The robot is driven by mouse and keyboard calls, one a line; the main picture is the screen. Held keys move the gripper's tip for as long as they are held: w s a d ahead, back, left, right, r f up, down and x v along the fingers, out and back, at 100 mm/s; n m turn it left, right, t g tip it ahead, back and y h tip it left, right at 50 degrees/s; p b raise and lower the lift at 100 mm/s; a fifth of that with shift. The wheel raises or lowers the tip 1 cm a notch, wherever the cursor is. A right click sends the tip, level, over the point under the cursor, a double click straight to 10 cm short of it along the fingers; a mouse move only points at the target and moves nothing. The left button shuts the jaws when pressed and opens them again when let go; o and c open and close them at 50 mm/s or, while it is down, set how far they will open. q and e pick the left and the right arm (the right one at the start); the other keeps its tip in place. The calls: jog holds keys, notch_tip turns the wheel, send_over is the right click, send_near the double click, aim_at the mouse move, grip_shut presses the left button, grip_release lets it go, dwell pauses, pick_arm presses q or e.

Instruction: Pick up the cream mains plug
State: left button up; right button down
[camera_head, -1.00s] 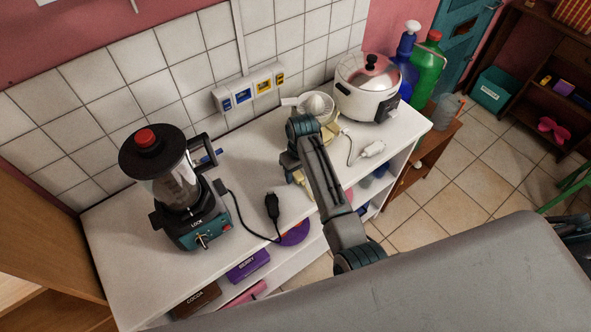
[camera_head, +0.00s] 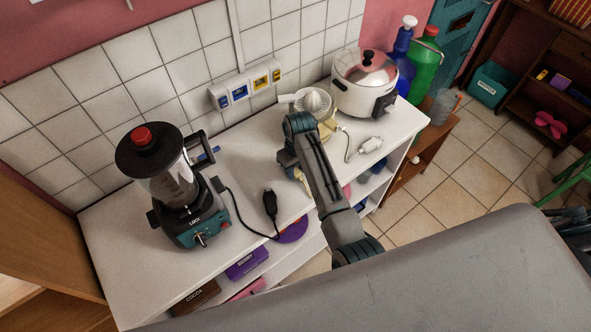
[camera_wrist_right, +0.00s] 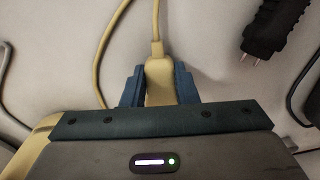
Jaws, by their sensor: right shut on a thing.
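The cream mains plug (camera_wrist_right: 158,85) is between the two blue fingers of my right gripper (camera_wrist_right: 159,90) in the right wrist view. The gripper is shut on it, and its cream cord runs up and away from the plug. In the head view my right gripper (camera_head: 290,160) is over the white counter, in front of the citrus juicer (camera_head: 316,102); my wrist hides most of the plug there. I cannot tell whether the plug touches the counter. My left gripper is not in view.
A black plug (camera_head: 270,203) lies left of my right gripper, also in the wrist view (camera_wrist_right: 268,28). A white plug (camera_head: 371,145) lies to the right. A blender (camera_head: 180,190) stands left and a rice cooker (camera_head: 364,85) back right. A socket strip (camera_head: 245,88) is on the wall.

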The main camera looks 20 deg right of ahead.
jog(key=shift+r, duration=0.3)
jog(key=shift+s+r+b, duration=0.2)
jog(key=shift+r+b, duration=0.85)
jog(key=shift+r, duration=0.05)
jog(key=s, duration=0.2)
jog(key=s+d+b, duration=0.1)
jog(key=s, duration=0.2)
jog(key=s+d+b, duration=0.1)
jog(key=s, duration=0.1)
jog(key=shift+s+d+r, duration=0.25)
jog(key=shift+s, duration=0.1)
jog(key=s+d+r+p, duration=0.1)
jog(key=s+d, duration=0.1)
jog(key=s, duration=0.5)
jog(key=shift+d, duration=0.15)
jog(key=shift+s+r, duration=0.1)
